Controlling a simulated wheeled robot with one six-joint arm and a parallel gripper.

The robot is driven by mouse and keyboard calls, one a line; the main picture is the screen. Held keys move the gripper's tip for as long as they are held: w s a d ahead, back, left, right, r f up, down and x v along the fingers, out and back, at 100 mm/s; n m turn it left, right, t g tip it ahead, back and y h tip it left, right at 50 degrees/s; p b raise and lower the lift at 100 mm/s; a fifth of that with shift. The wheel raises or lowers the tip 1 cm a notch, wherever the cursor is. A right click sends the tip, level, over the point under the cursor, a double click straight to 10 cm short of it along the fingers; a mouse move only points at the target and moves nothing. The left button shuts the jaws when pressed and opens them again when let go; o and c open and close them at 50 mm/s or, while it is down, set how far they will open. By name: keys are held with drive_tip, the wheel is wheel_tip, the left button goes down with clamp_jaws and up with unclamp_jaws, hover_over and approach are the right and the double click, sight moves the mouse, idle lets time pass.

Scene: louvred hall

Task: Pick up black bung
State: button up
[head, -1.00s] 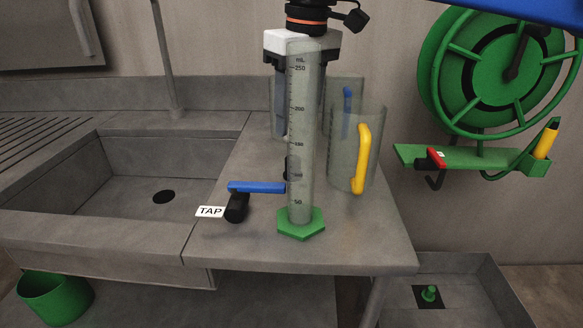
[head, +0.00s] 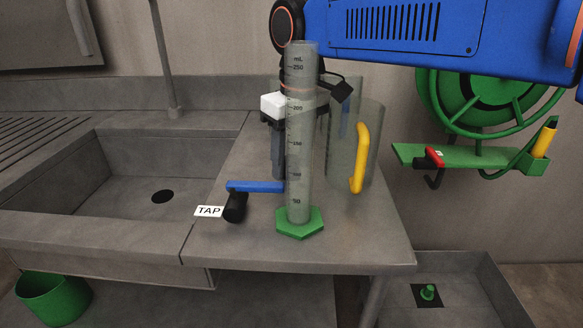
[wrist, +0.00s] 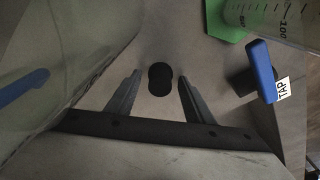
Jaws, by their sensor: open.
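The black bung (wrist: 159,80) stands on the grey worktop in the wrist view, centred between my two fingertips. It looks like a short dark cylinder seen from above. My gripper (wrist: 158,77) is open, with one finger on each side of the bung and a gap showing on both sides. In the head view my gripper (head: 279,172) points down behind the clear measuring cylinder (head: 300,140), its fingers partly hidden by it. The bung cannot be made out in the head view; the cylinder and my fingers cover that spot.
The measuring cylinder's green base (head: 300,222) and the blue tap lever (head: 255,187) are close by. A clear jug with a yellow handle (head: 359,160) stands right of the cylinder, and a blue-handled jug (wrist: 25,88) is beside my gripper. A sink (head: 160,175) lies left.

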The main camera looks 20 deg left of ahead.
drive_tip(key=c, duration=1.1)
drive_tip(key=shift+c, duration=0.2)
wheel_tip(320, 180, up, 10)
